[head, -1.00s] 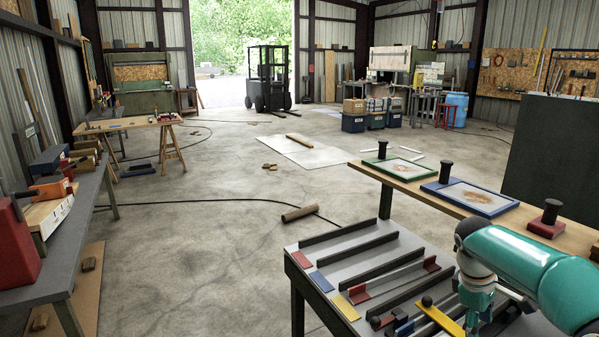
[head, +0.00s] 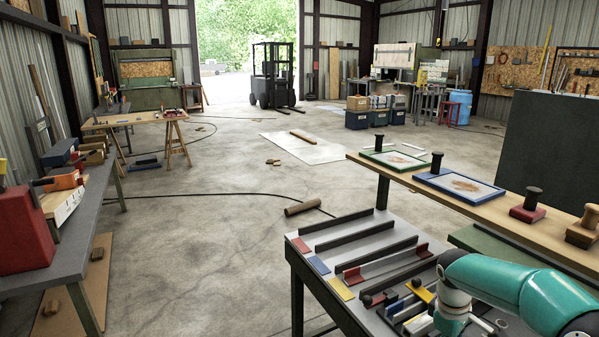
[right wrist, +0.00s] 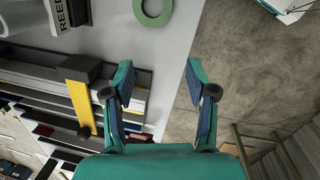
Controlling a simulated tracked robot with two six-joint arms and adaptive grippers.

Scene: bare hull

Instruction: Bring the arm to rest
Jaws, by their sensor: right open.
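My right arm (head: 530,290), teal with a grey wrist, reaches in from the lower right of the head view over the near end of the grey slotted table (head: 400,232). Its gripper cannot be made out there. In the right wrist view my right gripper (right wrist: 160,82) is open, with nothing between its fingers. The left finger is over the table's edge and the right one over the concrete floor. My left gripper is in neither view.
The slotted table holds a red angled piece (head: 372,272) and a yellow bar (right wrist: 80,95). A green ring (right wrist: 153,10) lies near its edge. A wooden bench (head: 450,189) with framed panels stands beyond. A grey bench (head: 85,222) stands left.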

